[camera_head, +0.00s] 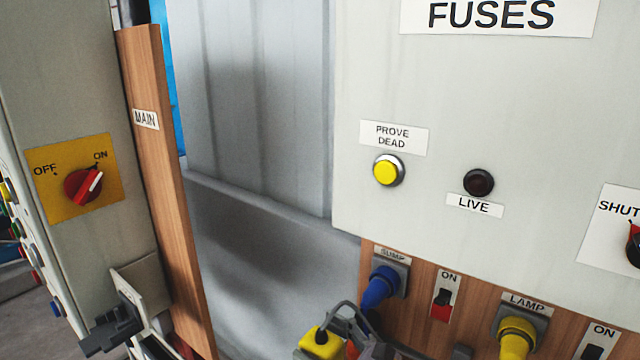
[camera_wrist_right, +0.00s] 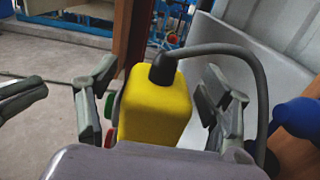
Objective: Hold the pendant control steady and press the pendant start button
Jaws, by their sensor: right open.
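The yellow pendant control (camera_head: 322,344) shows at the bottom of the head view, cut off by the frame edge. In the right wrist view the pendant (camera_wrist_right: 155,108) stands upright with a black cap and grey cable on top. A green button (camera_wrist_right: 110,104) and a red button (camera_wrist_right: 109,137) are on its left side. My right gripper (camera_wrist_right: 160,95) is open, one finger on each side of the pendant; contact is not clear. A grey finger-like part, apparently my left gripper (camera_wrist_right: 22,98), shows at the left edge of the wrist view; its jaws cannot be judged.
A blue plug (camera_head: 382,286) and a yellow plug (camera_head: 518,338) stick out from the board right of the pendant. A grey metal panel (camera_head: 270,260) lies behind.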

